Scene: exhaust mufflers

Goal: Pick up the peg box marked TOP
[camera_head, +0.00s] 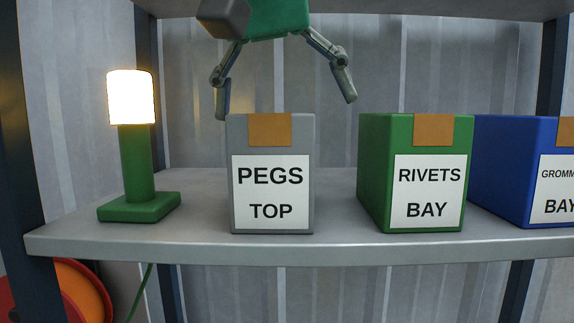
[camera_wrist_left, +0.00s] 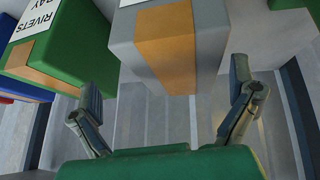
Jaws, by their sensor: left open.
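The peg box (camera_head: 235,150) is grey with a brown tape strip and a white label reading PEGS TOP. It stands upright on the shelf in the head view. My left gripper (camera_head: 285,108) is open above it, with one finger near the box's left edge and the other out to the right, over the gap before the green box. My right gripper is not in view.
A green RIVETS BAY box (camera_head: 375,165) stands to the right, with a blue grommet box (camera_head: 505,170) beyond it. A lit lamp with a green base (camera_head: 137,165) stands to the left. The shelf (camera_head: 200,246) has a gap between the grey and green boxes. An upper shelf (camera_head: 400,8) hangs above.

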